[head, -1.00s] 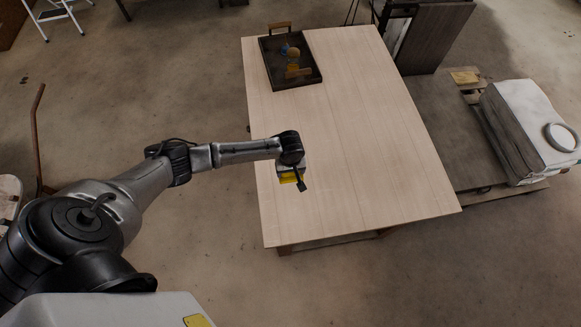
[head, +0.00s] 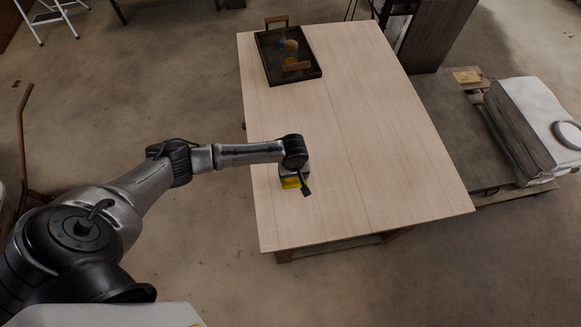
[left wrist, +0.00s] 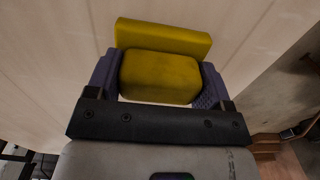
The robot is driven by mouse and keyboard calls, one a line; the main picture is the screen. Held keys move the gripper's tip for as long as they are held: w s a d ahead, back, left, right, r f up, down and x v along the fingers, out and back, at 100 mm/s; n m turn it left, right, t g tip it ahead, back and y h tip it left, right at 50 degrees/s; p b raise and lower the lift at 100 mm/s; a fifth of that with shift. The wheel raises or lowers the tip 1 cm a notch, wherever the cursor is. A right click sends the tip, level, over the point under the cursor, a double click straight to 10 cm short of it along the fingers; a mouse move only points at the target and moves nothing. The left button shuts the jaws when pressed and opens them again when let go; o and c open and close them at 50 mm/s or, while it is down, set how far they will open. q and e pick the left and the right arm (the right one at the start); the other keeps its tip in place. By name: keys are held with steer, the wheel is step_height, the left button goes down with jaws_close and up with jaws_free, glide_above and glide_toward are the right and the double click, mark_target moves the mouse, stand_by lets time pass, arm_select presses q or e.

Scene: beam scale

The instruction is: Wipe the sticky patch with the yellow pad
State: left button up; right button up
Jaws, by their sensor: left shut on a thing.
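My left gripper (head: 296,186) is over the near left part of the wooden table (head: 350,150). It is shut on the yellow pad (head: 290,183). In the left wrist view the pad (left wrist: 160,77) sits between the two fingers (left wrist: 160,82), with a wider yellow part (left wrist: 163,38) beyond them. The pad is at or close above the tabletop; I cannot tell whether it touches. No sticky patch can be made out on the table. My right gripper is not in view.
A dark tray (head: 276,76) with wooden handles stands at the table's far left corner, holding small blue and tan items. The rest of the tabletop is clear. A pallet with a pale sack-like stack (head: 530,130) stands to the right of the table.

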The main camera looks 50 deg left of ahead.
arm_select(q)
steer(key=shift+w+d+f+b, duration=0.2)
steer(key=shift+w+d+b, duration=0.5)
steer(key=shift+w+b, duration=0.35)
steer(key=shift+b, duration=0.75)
steer(key=p, duration=0.1)
steer(key=s+a+p, duration=0.1)
steer(key=shift+s+r+p, duration=0.3)
steer(key=shift+r+p, duration=0.1)
steer(key=shift+s+a+p, duration=0.6)
steer(key=shift+s+p, duration=0.3)
steer(key=shift+p, duration=0.15)
steer(key=shift+s+r+p, duration=0.1)
steer(key=shift+p, duration=0.25)
steer(key=shift+r+p, duration=0.4)
steer(key=shift+r, duration=0.55)
steer(key=shift+r+p, duration=0.5)
steer(key=shift+p, duration=0.25)
step_height(320, 180, up, 5)
steer(key=p, duration=0.5)
steer(key=shift+f+p, duration=0.15)
steer(key=shift+p, duration=0.25)
